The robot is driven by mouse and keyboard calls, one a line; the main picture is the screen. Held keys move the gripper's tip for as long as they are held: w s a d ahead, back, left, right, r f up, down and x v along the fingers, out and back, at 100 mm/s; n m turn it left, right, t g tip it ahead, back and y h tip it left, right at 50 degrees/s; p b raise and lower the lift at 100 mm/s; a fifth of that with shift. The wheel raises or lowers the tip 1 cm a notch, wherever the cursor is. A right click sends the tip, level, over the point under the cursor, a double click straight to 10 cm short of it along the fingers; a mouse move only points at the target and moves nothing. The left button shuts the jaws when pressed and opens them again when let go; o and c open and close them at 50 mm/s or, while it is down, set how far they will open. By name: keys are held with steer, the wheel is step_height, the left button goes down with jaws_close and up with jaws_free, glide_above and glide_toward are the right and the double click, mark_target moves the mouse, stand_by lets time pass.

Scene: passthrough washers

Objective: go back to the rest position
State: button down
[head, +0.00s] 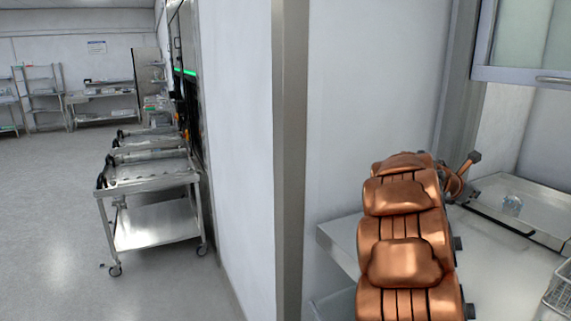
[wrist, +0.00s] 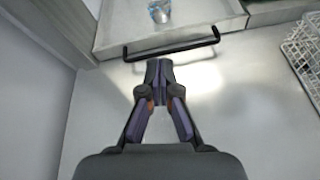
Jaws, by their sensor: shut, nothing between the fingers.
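My gripper (wrist: 158,72) shows in the wrist view with its fingertips together and nothing between them. It is over a bare pale metal counter (wrist: 240,100), just short of a black bar handle (wrist: 172,47) on the front of a shallow metal tray (wrist: 215,12). I cannot tell whether the fingertips touch the handle.
A clear container (head: 512,204) stands in the tray. A wire basket (head: 560,290) is at the counter's right. A raised hatch door (head: 530,45) hangs above. A wall and post (head: 291,160) stand left of my arm. Steel carts (head: 150,220) line the wall beyond; the floor there is open.

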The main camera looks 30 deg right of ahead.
steer(key=a+f+m+t+y, duration=0.1)
steer(key=a+f+m+y, duration=0.25)
steer(key=a, duration=1.05)
steer(key=w+a+f+m+y, duration=0.1)
steer(key=a+f+m+y, duration=0.2)
steer(key=a, duration=1.1)
steer(key=a+f+m+t+y, duration=0.1)
steer(key=a+f+m, duration=0.3)
steer(key=a, duration=1)
steer(key=s+a+f+m+g+y, duration=0.1)
steer(key=s+a+f+y, duration=0.1)
steer(key=s+a, duration=0.5)
steer(key=s+a+f+m+y, duration=0.1)
steer(key=s+a+f+y, duration=0.1)
steer(key=a, duration=0.8)
steer(key=s+a+f+m+g+y, duration=0.1)
steer(key=s+a+f+m+y, duration=0.1)
steer(key=s+a, duration=0.5)
step_height(320, 180, down, 9)
steer(key=w+a+b, duration=0.1)
steer(key=w+b, duration=0.1)
steer(key=b, duration=0.8)
steer(key=shift+w+a+f, duration=0.2)
steer(key=shift+w, duration=0.2)
